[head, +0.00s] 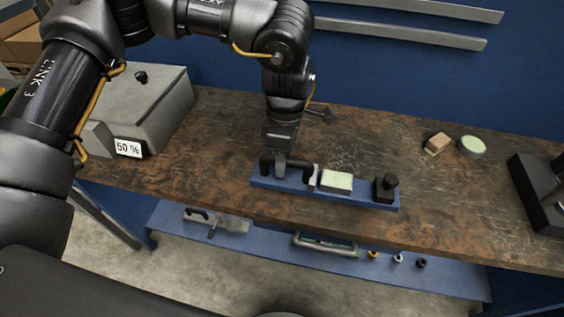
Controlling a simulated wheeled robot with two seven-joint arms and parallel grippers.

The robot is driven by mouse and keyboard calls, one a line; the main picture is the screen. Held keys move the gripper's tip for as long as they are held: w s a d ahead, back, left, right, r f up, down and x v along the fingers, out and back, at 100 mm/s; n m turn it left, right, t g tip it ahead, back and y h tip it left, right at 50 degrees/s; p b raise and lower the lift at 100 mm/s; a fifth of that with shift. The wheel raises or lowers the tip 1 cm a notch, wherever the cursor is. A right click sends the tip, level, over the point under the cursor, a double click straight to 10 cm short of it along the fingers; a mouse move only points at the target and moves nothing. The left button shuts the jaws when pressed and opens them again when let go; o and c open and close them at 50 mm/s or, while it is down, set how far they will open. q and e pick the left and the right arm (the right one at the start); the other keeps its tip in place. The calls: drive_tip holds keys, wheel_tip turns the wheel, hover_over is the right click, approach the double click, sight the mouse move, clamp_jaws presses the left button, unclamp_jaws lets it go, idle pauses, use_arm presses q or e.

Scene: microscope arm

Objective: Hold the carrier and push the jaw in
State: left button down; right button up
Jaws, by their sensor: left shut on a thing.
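The carrier (350,195) is a long blue plate lying on the brown worktop near its front edge. Black parts stand at its left end, with a short dark bar running right to a thin light-grey upright piece, which looks like the jaw (313,177). A pale green-white block (336,181) sits just right of that piece; I cannot tell whether they touch. A black post (386,188) stands at the right end. My left gripper (278,163) points down at the left end, shut on the carrier's black part; its fingertips are hard to tell apart from it. My right gripper is out of view.
A grey box (150,105) with a "50 %" display stands at the left. A small brown block (437,142), a round pale-topped piece (472,146) and a black stand (540,190) are at the right. A blue shelf (270,243) with tools lies below. The worktop behind the carrier is mostly clear.

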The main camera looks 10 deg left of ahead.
use_arm(q)
drive_tip(key=shift+w+a+f+b, duration=0.15)
drive_tip(key=shift+w+f+b, duration=0.2)
drive_tip(key=shift+w+f, duration=0.5)
drive_tip(key=shift+w+a+f+b, duration=0.2)
drive_tip(key=shift+w+f+b, duration=0.2)
drive_tip(key=shift+w+f, duration=0.4)
drive_tip(key=shift+w+a+f+b, duration=0.15)
drive_tip(key=shift+w+f+b, duration=0.35)
drive_tip(key=shift+w, duration=0.55)
drive_tip(key=shift+w+a+f, duration=0.1)
drive_tip(key=shift+w+f, duration=0.35)
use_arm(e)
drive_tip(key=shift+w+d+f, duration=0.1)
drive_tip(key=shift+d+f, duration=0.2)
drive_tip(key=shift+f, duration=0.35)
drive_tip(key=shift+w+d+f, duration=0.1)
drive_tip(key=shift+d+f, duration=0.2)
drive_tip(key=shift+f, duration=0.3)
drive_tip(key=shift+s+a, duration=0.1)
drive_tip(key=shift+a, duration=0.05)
use_arm(q)
drive_tip(key=shift+f, duration=0.2)
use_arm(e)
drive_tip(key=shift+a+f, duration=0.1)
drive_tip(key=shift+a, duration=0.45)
